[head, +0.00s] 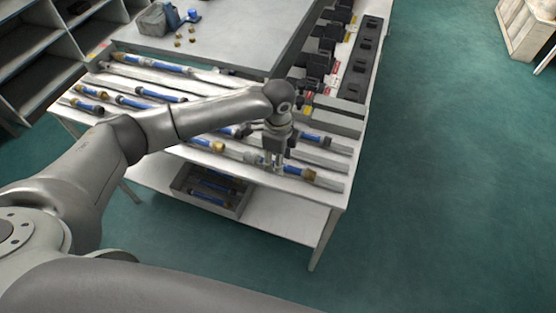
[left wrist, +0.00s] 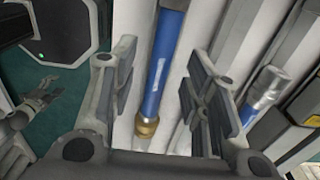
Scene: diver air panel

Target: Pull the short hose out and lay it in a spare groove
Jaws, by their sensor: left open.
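My left gripper (head: 274,170) is low over the front right part of the grooved rack. In the left wrist view, its two fingers (left wrist: 172,110) are open and apart on either side of a blue hose (left wrist: 163,65) with a brass end fitting (left wrist: 147,127). The hose lies in a pale groove; I cannot tell if a finger touches it. In the head view, a blue hose with a brass end (head: 308,174) shows beside the gripper, partly hidden by it. Other blue hoses (head: 160,92) lie in grooves between pale rails (head: 322,157).
Black valve blocks (head: 318,62) with coloured tags line the table's far right side. A grey bin (head: 205,188) with blue hoses stands on the lower shelf. A second hose with a silver fitting (left wrist: 266,88) lies right of the fingers. Green floor is clear at right.

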